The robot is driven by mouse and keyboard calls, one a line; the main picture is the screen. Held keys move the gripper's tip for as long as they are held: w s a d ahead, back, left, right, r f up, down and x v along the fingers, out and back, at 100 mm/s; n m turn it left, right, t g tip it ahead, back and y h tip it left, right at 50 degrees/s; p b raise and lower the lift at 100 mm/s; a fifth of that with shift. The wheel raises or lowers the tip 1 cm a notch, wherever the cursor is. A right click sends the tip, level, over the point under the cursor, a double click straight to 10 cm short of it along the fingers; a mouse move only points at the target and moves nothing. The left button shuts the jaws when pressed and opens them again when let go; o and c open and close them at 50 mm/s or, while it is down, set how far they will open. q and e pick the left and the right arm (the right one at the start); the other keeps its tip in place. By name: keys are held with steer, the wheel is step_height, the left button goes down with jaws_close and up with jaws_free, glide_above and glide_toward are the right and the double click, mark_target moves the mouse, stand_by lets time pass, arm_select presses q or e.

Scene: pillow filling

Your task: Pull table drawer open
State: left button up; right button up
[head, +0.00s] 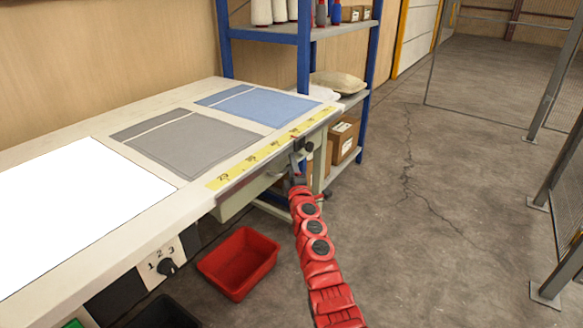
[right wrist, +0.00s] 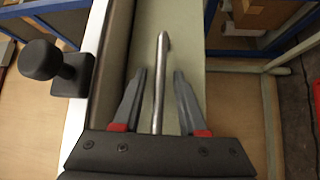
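The table (head: 80,150) has a pale green drawer (head: 236,204) under its front edge. In the right wrist view the drawer front (right wrist: 190,35) carries a metal bar handle (right wrist: 161,85). My right gripper (right wrist: 160,73) is open, with one finger on each side of the handle and visible gaps between fingers and bar. In the head view the right gripper (head: 299,168) is small and partly hidden by my red arm at the table's front edge. How far the drawer is out cannot be told. My left gripper is not in view.
A black knob (right wrist: 45,65) sits beside the drawer; it also shows in the head view (head: 308,147). A red bin (head: 238,262) stands on the floor below. A blue shelf rack (head: 304,60) stands behind the table. The floor to the right is open up to mesh fencing.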

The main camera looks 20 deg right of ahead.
jaws_close()
stand_by(1.2)
